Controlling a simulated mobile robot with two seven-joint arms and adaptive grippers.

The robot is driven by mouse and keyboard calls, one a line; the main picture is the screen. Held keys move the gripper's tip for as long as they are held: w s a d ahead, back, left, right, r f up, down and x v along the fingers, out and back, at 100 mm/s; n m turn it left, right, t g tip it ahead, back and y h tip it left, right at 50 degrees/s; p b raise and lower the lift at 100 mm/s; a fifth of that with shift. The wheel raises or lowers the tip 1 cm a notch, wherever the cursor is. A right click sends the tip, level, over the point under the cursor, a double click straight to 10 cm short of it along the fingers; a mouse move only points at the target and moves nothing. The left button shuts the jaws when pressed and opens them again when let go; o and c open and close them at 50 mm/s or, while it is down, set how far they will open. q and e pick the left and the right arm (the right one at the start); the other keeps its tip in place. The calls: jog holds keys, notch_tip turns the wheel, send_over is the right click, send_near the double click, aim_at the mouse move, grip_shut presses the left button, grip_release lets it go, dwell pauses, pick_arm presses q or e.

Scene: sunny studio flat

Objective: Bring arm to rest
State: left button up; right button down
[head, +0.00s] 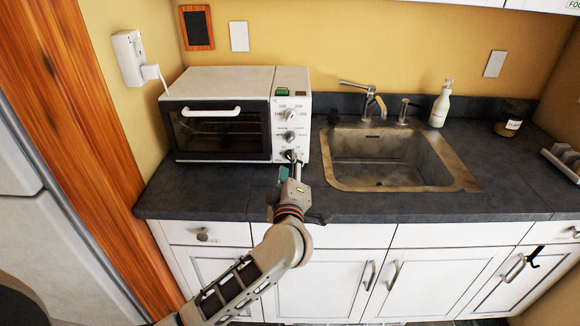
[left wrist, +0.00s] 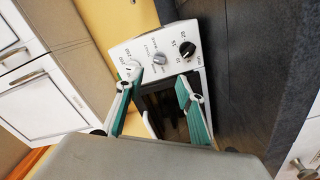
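My left arm reaches up from the bottom of the head view. My left gripper (head: 292,160) is in front of the lower part of the toaster oven's (head: 222,85) control panel, close to its lowest knob. In the left wrist view my left gripper (left wrist: 157,82) has its two green-padded fingers spread apart, with nothing held between them. Beyond them are the panel's white, grey and black knobs (left wrist: 188,49). I cannot tell whether a fingertip touches the panel. The oven door is shut. My right gripper is not in view.
The dark counter (head: 225,202) runs along the wall, with a sink (head: 380,172) and faucet (head: 365,92) right of the oven. A white soap bottle (head: 441,105) and a dark jar (head: 510,120) stand behind at the right. White cabinets (head: 320,285) with handles are below.

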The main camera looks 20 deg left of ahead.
pick_arm(q)
jog(key=s+d+f+m+t+h, duration=0.1)
jog(key=s+d+f+m+h, duration=0.3)
jog(key=s+f+m+h, duration=0.75)
jog(key=s+a+f+m+g+y, duration=0.2)
jog(key=s+a+f+m+g, duration=0.1)
jog(key=s+f, duration=0.7)
jog(key=s+a+f+m+g+y, duration=0.2)
jog(key=s+a+f+m+g, duration=0.2)
jog(key=s+f, duration=0.6)
notch_tip(320, 180, down, 3)
jog(key=shift+s+r+m+g, duration=0.2)
jog(key=shift+s+m+g, duration=0.15)
jog(key=shift+g, duration=0.15)
jog(key=shift+w+y, duration=0.1)
jog(key=shift+y, duration=0.15)
